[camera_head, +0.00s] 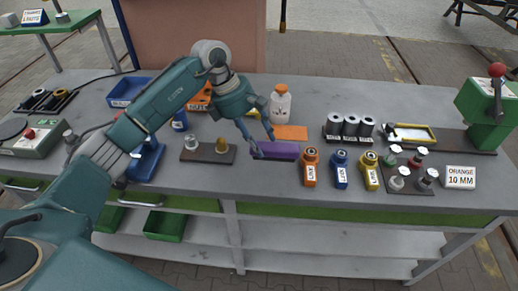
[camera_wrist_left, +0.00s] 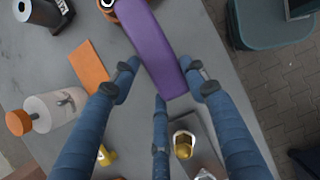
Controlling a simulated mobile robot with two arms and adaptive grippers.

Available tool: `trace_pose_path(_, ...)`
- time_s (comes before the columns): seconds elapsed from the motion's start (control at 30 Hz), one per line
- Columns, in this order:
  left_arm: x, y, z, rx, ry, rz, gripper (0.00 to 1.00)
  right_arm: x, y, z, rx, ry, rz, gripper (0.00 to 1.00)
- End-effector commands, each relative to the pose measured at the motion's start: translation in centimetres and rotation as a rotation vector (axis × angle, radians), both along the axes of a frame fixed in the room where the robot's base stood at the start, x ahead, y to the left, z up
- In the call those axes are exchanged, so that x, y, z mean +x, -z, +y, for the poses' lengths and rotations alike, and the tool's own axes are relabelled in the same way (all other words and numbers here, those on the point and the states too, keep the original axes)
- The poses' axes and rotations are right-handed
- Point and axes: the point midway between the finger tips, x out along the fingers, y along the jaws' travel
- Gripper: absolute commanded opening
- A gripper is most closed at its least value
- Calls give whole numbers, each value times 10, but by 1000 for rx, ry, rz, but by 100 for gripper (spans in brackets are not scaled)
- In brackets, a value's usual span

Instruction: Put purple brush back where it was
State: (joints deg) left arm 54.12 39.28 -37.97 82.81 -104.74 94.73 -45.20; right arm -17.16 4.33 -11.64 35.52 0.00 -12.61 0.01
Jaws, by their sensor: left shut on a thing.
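The purple brush (camera_head: 275,151) is a long purple block near the front edge of the workbench. My left gripper (camera_head: 262,146) comes down over its left end and is shut on it. In the left wrist view the purple brush (camera_wrist_left: 152,42) runs up from between the blue fingers of my left gripper (camera_wrist_left: 160,80). I cannot tell whether the brush touches the bench top or hangs just above it. My right gripper is not in view.
A flat orange piece (camera_head: 290,132) lies just behind the brush. Orange (camera_head: 310,168), blue (camera_head: 340,170) and yellow (camera_head: 371,172) bottles stand to its right. A brown block with fittings (camera_head: 196,154) is to its left. A white bottle (camera_head: 281,104) stands behind.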

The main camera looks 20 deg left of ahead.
Motion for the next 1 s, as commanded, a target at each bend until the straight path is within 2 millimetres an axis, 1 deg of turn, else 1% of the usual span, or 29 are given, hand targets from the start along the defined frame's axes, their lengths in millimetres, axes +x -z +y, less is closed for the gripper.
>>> trace_pose_path(0.17,1,11,-1,-2,0,-1,16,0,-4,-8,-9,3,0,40)
trace_pose_path(0.27,-1,22,0,-1,0,3,16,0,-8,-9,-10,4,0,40)
trace_pose_path(0.4,0,44,0,-2,0,3,16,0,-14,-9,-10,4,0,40)
trace_pose_path(0.47,0,49,0,-2,0,2,16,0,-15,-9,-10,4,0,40)
trace_pose_path(0.7,0,52,0,-1,1,-2,16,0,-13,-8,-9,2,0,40)
trace_pose_path(0.83,0,56,0,-1,1,-2,16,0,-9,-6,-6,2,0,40)
trace_pose_path(0.87,0,54,0,0,0,0,50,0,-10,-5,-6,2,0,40)
trace_pose_path(0.9,0,54,0,0,0,0,58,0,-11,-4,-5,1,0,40)
trace_pose_path(0.93,0,54,0,0,0,0,63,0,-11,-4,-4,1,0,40)
trace_pose_path(1.0,0,54,0,0,0,0,63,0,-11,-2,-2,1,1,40)
